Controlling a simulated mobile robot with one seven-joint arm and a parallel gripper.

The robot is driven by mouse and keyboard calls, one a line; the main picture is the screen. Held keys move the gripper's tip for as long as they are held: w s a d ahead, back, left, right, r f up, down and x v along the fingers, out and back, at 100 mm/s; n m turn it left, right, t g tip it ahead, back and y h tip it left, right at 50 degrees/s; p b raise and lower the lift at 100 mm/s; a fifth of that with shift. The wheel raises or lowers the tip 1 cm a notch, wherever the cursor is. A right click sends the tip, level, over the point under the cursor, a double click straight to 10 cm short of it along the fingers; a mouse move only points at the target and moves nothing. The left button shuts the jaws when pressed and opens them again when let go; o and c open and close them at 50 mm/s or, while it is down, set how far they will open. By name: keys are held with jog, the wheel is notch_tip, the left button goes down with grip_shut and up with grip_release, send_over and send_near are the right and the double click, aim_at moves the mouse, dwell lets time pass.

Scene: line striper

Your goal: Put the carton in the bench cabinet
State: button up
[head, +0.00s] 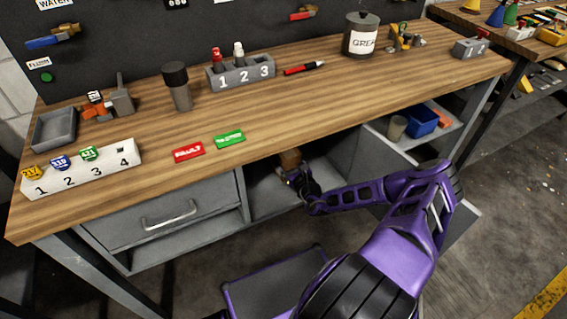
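The bench cabinet is a grey open compartment (265,196) under the wooden bench top, between the drawer and the right-hand shelves. A small brown carton (290,158) shows at its upper part, just under the bench's front edge. My gripper (293,172) reaches into the opening from the right, with its tip at the carton. The fingers are small, dark and partly covered by the wrist, so their grip is unclear. I cannot tell whether the carton rests on anything. The inner back of the compartment is shadowed.
A closed drawer (165,211) is left of the opening. Right of it, shelves hold a cup (397,127) and a blue bin (422,121). A grey panel (462,222) stands out behind my arm. Red (188,152) and green (229,139) labels lie on the bench top above.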

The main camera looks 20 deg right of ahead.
jog(key=shift+f+b, duration=0.4)
jog(key=shift+f, duration=1.15)
jog(key=shift+f, duration=0.15)
jog(key=o, duration=1.6)
jog(key=shift+s, duration=0.2)
jog(key=s+p, duration=0.1)
jog(key=s, duration=1)
jog(key=shift+s+d+p, duration=0.15)
jog(key=shift+s+p, duration=0.15)
jog(key=shift+p, duration=0.05)
